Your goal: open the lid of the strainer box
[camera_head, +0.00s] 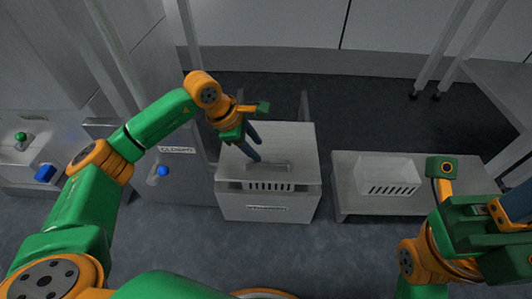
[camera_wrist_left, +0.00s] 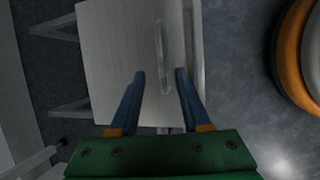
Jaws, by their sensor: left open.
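The strainer box (camera_head: 233,205) is a pale grey box in the middle of the head view, with a label on its front. Its flat lid (camera_head: 295,142) lies over the top, and a slotted strip shows at the front edge. A raised bar handle (camera_wrist_left: 162,45) runs along the lid in the left wrist view. My left gripper (camera_head: 257,146) is open and empty above the lid. Its two blue fingers (camera_wrist_left: 160,80) point toward the handle, one to each side of its line, apart from it. My right gripper (camera_head: 518,202) is partly cut off at the right edge, its jaws unclear.
A low grey table (camera_head: 345,200) on the right carries a white slotted box (camera_head: 388,174). A grey cabinet (camera_head: 190,187) with a "CLOSED" sign and blue knob stands left of the strainer box. Green and blue buttons sit farther left. Dark floor is open in front.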

